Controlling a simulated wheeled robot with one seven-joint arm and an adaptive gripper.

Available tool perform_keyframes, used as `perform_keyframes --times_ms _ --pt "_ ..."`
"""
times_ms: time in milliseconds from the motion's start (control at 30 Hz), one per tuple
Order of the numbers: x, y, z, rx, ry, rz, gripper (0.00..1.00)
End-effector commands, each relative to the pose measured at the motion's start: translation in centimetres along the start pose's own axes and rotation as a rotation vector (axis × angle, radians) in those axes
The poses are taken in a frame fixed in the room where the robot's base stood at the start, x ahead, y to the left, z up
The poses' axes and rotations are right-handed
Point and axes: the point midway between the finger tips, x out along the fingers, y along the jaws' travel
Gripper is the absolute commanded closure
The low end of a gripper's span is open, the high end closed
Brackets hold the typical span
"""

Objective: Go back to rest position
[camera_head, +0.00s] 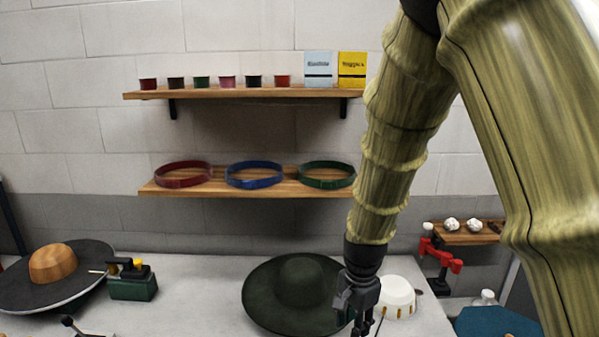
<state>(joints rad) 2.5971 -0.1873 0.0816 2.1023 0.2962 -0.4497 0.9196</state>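My gripper (358,322) hangs down at the lower middle of the head view, at the end of my arm. Its fingertips are at the bottom edge of the picture, so I cannot tell whether they are open or shut. A dark green wide-brimmed hat (290,292) lies on the pale table (200,290). My gripper is in front of the right part of its brim in the picture. I cannot tell whether it touches the hat.
A white dome (396,296) stands right of the hat. A wooden block on a dark disc (54,263) and a green box (133,285) are at left. Wall shelves hold red (182,174), blue (254,175) and green (326,175) bands, and small pots. A red clamp (441,255) is at right.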

Motion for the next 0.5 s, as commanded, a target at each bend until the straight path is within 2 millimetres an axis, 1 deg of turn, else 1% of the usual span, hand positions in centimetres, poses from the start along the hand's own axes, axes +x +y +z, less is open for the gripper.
perform_keyframes --times_ms 33,167,267,333,467,500 --pt "1.1 0.4 -0.1 -0.008 -0.001 0.005 0.65" --pt "3.5 1.4 -0.4 -0.043 0.003 0.009 0.65" --pt "5.6 2.2 -0.5 -0.074 0.005 0.013 0.65" --pt "7.3 2.9 -0.6 -0.101 0.007 0.015 0.65" --pt "11.7 4.9 -0.7 -0.169 0.009 0.026 0.65" --pt "13.3 5.7 -0.6 -0.195 0.010 0.029 0.65"
